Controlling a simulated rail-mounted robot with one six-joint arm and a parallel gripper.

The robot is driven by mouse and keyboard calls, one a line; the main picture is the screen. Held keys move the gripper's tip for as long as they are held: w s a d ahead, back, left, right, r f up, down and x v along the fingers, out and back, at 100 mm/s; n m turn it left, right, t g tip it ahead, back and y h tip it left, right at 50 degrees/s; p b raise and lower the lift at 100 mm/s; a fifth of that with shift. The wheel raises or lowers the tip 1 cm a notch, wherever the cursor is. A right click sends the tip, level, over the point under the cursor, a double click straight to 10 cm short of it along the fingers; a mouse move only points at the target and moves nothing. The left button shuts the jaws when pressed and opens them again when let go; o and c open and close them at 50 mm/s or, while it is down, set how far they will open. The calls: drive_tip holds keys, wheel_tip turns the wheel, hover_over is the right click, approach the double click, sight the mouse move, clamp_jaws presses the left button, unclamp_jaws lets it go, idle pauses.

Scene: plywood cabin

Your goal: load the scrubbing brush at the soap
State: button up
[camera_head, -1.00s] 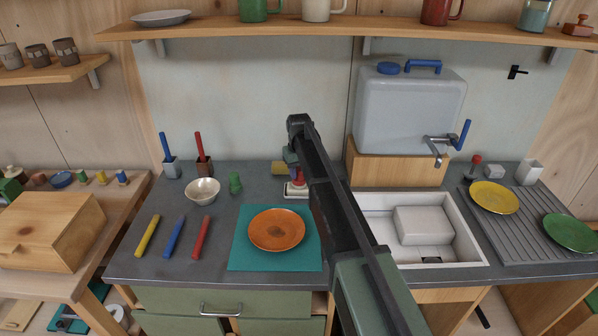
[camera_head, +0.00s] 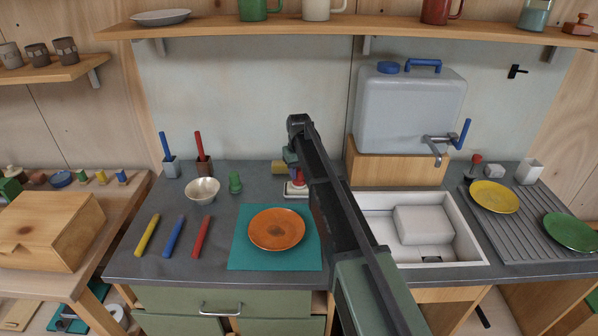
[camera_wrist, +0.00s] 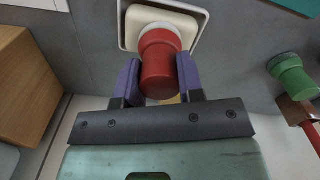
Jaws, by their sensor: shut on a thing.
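My gripper (camera_wrist: 158,80) is shut on the scrubbing brush (camera_wrist: 160,62), which has a rounded red handle and a pale band at its far end. The brush points down at the cream soap (camera_wrist: 182,22), which sits in a pale square dish (camera_wrist: 124,32). In the wrist view the brush end overlaps the soap; I cannot tell whether they touch. In the head view, the red brush (camera_head: 298,176) stands over the soap dish (camera_head: 296,190) at the back of the counter, partly hidden by my arm.
A green knobbed object (camera_head: 235,183) and a bowl (camera_head: 202,190) stand to the left. An orange plate (camera_head: 277,228) lies on a teal mat (camera_head: 240,255) in front. A sink (camera_head: 465,249) and water container (camera_head: 408,110) are to the right.

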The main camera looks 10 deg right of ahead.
wheel_tip(320, 180, up, 7)
drive_tip(key=p, duration=0.7)
idle(0.7)
